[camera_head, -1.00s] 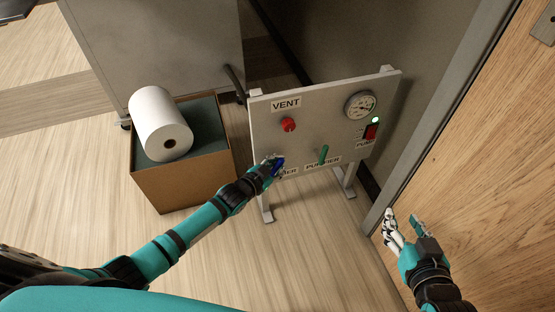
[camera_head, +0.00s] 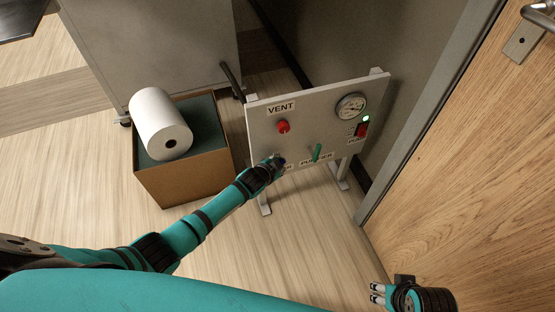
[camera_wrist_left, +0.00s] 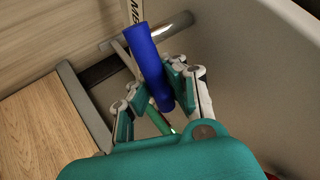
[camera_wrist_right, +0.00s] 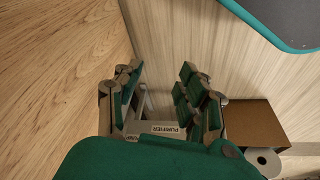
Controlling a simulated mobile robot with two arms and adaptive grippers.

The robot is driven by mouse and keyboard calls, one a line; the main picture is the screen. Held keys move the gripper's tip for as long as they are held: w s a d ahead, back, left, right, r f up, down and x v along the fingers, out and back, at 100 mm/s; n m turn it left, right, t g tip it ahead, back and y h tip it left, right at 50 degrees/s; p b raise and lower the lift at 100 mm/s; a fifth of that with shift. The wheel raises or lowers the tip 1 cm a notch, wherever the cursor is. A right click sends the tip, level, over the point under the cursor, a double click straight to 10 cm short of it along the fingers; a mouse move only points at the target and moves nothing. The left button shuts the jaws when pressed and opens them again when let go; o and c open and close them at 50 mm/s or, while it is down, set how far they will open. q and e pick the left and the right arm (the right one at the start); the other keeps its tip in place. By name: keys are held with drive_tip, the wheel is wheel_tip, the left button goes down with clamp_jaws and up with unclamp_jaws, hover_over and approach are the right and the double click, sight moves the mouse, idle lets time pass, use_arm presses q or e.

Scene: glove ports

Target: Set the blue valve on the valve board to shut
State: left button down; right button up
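The valve board (camera_head: 330,118) stands upright on white legs. Its blue valve handle (camera_wrist_left: 150,65) lies between the fingers of my left gripper (camera_wrist_left: 155,85) in the left wrist view. The right finger is close beside the handle and a gap shows on the left, so the fingers look open around it; contact is unclear. In the head view my left gripper (camera_head: 275,166) covers most of the blue valve (camera_head: 282,162) and part of its label. My right gripper (camera_head: 376,293) is low by the wooden door, away from the board, open and empty in its wrist view (camera_wrist_right: 160,88).
The board also carries a red vent knob (camera_head: 283,127), a green purifier handle (camera_head: 317,152), a gauge (camera_head: 351,107) and a red switch (camera_head: 361,130) beside a lit green lamp. A box (camera_head: 185,180) with a white roll (camera_head: 160,123) stands left. The wooden door (camera_head: 475,160) is right.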

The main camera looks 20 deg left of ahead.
use_arm(q)
drive_tip(key=shift+s+d+f+m+g+y+p, duration=0.1)
drive_tip(key=shift+d+f+m+g+y+p, duration=0.1)
drive_tip(key=shift+f+m+g+y+p, duration=0.15)
drive_tip(key=shift+s+d+f+m+g+y+p, duration=0.15)
drive_tip(key=shift+f+g+y+p, duration=0.15)
drive_tip(key=shift+g+y, duration=0.15)
drive_tip(key=f+g+y, duration=0.1)
drive_tip(key=f+m+g+y, duration=0.1)
drive_tip(key=y, duration=0.1)
drive_tip(key=shift+d+g+b, duration=0.1)
drive_tip(key=shift+g+b, duration=0.2)
drive_tip(key=shift+b, duration=0.05)
use_arm(e)
drive_tip(key=x, duration=0.3)
drive_tip(key=shift+s+f, duration=0.3)
drive_tip(key=shift+f, duration=0.2)
drive_tip(key=shift+w+r, duration=0.1)
drive_tip(key=shift+r, duration=0.05)
use_arm(q)
drive_tip(key=c, duration=1.2)
unclamp_jaws()
drive_tip(key=shift+w+r, duration=0.1)
drive_tip(key=shift+r, duration=0.2)
drive_tip(key=shift+w, duration=0.1)
use_arm(e)
drive_tip(key=shift+s, duration=0.2)
use_arm(q)
drive_tip(key=shift+r, duration=0.15)
